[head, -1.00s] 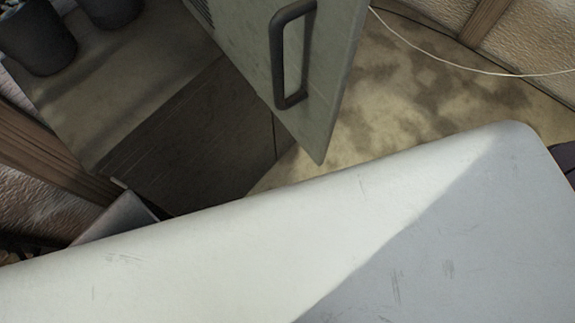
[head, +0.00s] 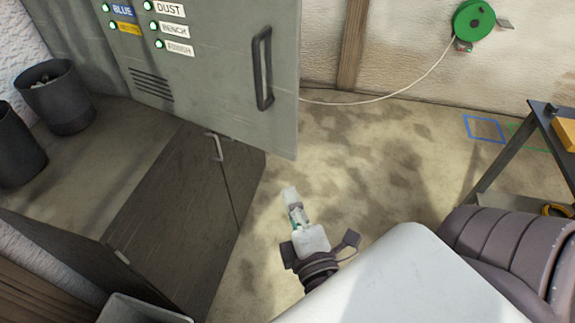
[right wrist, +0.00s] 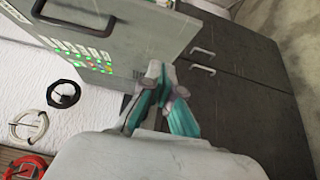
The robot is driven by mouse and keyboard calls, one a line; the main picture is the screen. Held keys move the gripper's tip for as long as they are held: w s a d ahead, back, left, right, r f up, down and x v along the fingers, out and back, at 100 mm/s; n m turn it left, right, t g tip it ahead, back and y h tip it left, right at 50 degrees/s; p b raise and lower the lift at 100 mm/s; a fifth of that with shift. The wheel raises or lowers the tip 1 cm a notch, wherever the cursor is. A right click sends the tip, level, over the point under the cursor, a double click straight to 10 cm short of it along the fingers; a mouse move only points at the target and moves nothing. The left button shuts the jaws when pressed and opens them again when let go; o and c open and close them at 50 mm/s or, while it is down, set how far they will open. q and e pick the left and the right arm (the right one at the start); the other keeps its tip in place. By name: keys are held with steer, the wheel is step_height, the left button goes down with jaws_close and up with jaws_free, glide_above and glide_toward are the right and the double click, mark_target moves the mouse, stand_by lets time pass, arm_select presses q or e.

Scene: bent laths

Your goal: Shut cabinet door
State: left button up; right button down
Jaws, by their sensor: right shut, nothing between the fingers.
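The grey cabinet door (head: 215,80) has a dark handle (head: 262,68), a vent grille and label plates with green lights. It stands out from the wall, and its lower right corner reaches past the dark lower cabinet (head: 175,215), so it looks open. In the right wrist view the door (right wrist: 135,30) and its handle (right wrist: 75,15) are at the upper left. My right gripper (head: 290,194) is shut and empty, below the door corner in the picture and apart from the handle. Its fingers also show in the right wrist view (right wrist: 157,72). My left gripper is out of view.
Two dark bins (head: 58,97) stand on the counter (head: 95,150) at left. The lower cabinet has its own handle (head: 214,147). A green cable reel (head: 474,19) hangs on the back wall, its white cord trailing. A dark-legged table (head: 515,135) stands right. Floor between is clear.

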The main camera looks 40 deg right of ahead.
steer(key=p, duration=0.3)
glide_toward(283, 140)
steer(key=a, duration=0.3)
steer(key=w+d, duration=0.1)
steer(key=w, duration=0.1)
steer(key=w+d+p, duration=0.2)
steer(key=w+d, duration=0.1)
steer(key=shift+w, duration=0.35)
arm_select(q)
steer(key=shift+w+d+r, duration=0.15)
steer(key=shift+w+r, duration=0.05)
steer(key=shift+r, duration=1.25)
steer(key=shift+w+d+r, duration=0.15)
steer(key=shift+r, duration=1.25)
arm_select(e)
steer(key=shift+w+d, duration=0.15)
steer(key=shift+d, duration=0.3)
